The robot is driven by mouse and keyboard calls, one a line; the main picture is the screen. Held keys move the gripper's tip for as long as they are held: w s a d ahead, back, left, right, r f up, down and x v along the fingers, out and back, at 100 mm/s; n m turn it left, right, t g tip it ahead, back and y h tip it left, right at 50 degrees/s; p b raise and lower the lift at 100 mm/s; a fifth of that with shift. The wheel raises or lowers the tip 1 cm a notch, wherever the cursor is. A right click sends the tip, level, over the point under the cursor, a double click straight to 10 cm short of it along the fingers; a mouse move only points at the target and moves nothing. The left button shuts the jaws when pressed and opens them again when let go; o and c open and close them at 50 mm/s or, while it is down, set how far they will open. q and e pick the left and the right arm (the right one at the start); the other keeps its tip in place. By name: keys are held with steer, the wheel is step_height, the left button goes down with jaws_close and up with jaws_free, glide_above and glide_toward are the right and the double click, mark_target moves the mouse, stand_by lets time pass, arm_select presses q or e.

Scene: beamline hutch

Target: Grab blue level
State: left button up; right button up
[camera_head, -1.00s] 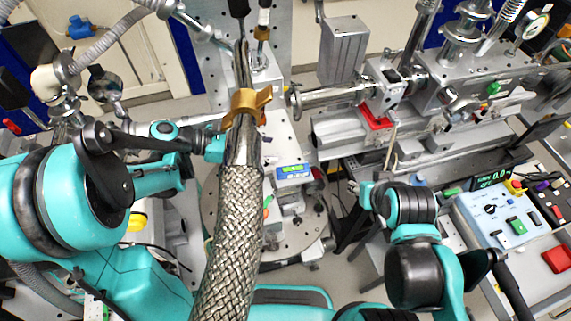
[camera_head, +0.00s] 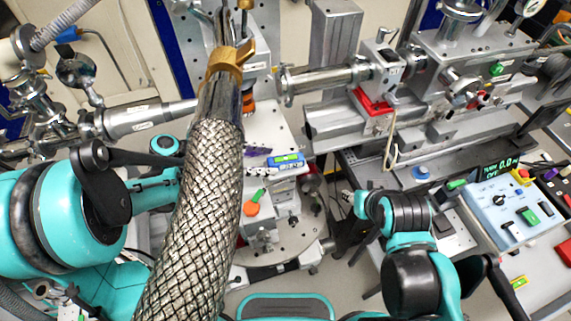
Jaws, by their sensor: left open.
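The blue level (camera_head: 286,160) is a small bright blue bar with a yellow-green vial. It lies on a light metal block above the round plate, near the middle of the view. My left gripper (camera_head: 171,168) is left of the level, at the end of my teal arm, clearly apart from it. The braided hose covers part of this gripper, and the fingertips do not show clearly. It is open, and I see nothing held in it. My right gripper (camera_head: 352,200) is right of and below the level, small and turned away, so its jaws cannot be made out.
A thick braided metal hose (camera_head: 190,220) with a brass clamp (camera_head: 229,62) crosses in front, between my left gripper and the level. An orange knob (camera_head: 251,208) is below the level. A steel beam pipe (camera_head: 322,77) is above right. A control box (camera_head: 505,213) stands at the right.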

mark_target(279, 160)
arm_select(q)
steer(key=b+x, duration=0.1)
steer(key=x, duration=0.5)
steer(key=shift+w+d+r, duration=0.1)
steer(key=shift+w+d, duration=0.05)
jaws_close()
